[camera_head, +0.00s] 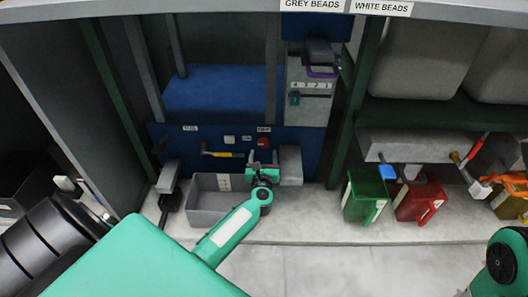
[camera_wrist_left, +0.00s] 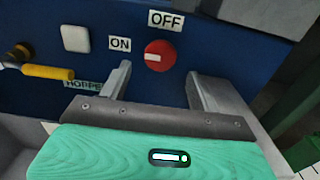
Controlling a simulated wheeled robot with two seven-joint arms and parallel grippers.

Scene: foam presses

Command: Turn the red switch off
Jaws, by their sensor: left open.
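The red switch (camera_wrist_left: 159,55) is a round knob on the blue panel. A white mark on it points left, towards the ON label (camera_wrist_left: 120,44). The OFF label (camera_wrist_left: 166,20) is above it. In the head view the red switch (camera_head: 263,142) is small, just above my left gripper (camera_head: 262,168). In the left wrist view my left gripper (camera_wrist_left: 163,84) is open and empty, its two fingers apart and pointing at the panel, one either side of and below the knob. Contact with the knob does not show. My right gripper is out of view.
A yellow-handled lever (camera_wrist_left: 46,71) and a white square button (camera_wrist_left: 75,39) are left of the knob. A grey bin (camera_head: 208,212) stands below the panel. Green (camera_head: 366,196) and red (camera_head: 419,202) containers stand on the bench at right.

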